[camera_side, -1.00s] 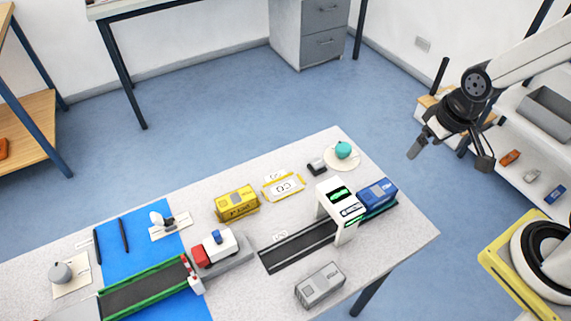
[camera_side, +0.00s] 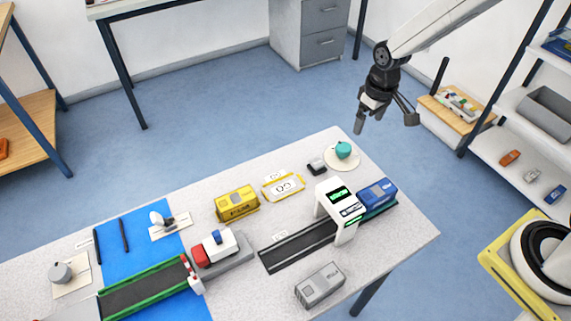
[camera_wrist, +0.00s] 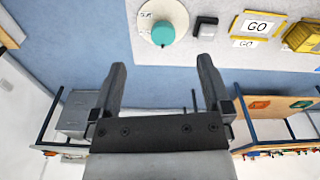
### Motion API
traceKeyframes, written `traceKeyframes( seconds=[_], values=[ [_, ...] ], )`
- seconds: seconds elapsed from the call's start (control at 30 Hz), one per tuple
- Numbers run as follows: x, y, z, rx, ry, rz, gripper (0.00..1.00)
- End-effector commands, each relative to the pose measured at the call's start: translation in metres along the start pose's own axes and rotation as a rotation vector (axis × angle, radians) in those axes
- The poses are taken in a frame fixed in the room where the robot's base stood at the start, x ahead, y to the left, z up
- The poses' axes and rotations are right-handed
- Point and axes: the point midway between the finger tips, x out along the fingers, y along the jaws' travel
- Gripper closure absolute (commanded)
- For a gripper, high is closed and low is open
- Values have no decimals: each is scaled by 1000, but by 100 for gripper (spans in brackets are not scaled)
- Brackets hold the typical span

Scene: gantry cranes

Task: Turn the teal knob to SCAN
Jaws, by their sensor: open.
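The teal knob (camera_side: 343,150) sits on a round pale dial plate (camera_side: 331,164) at the far right corner of the table. In the wrist view the knob (camera_wrist: 163,33) lies beyond the fingertips, near the top, with small lettering on the plate's upper left that is only partly readable. My gripper (camera_side: 384,122) hangs in the air above and to the right of the knob, apart from it. In the wrist view my gripper (camera_wrist: 162,62) shows two spread fingers with nothing between them. Which label the knob points to cannot be told.
A small dark block (camera_side: 316,167) stands just left of the dial, with a yellow-framed GO card (camera_side: 284,187) beyond it. The white scanner arch (camera_side: 341,211) and blue container (camera_side: 377,193) stand nearer the front. The air around the knob is clear.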

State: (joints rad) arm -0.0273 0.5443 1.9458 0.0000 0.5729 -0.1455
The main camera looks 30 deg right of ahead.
Motion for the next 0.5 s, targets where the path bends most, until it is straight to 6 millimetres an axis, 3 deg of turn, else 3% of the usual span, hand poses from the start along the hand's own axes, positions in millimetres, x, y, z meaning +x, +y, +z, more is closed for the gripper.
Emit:
traceKeyframes(
  seconds=[0.23, 0.5],
  values=[
    [37, 1, -37, -57, -52, -9, 1],
    [58, 0, -54, -88, -76, -15, 1]
  ],
)
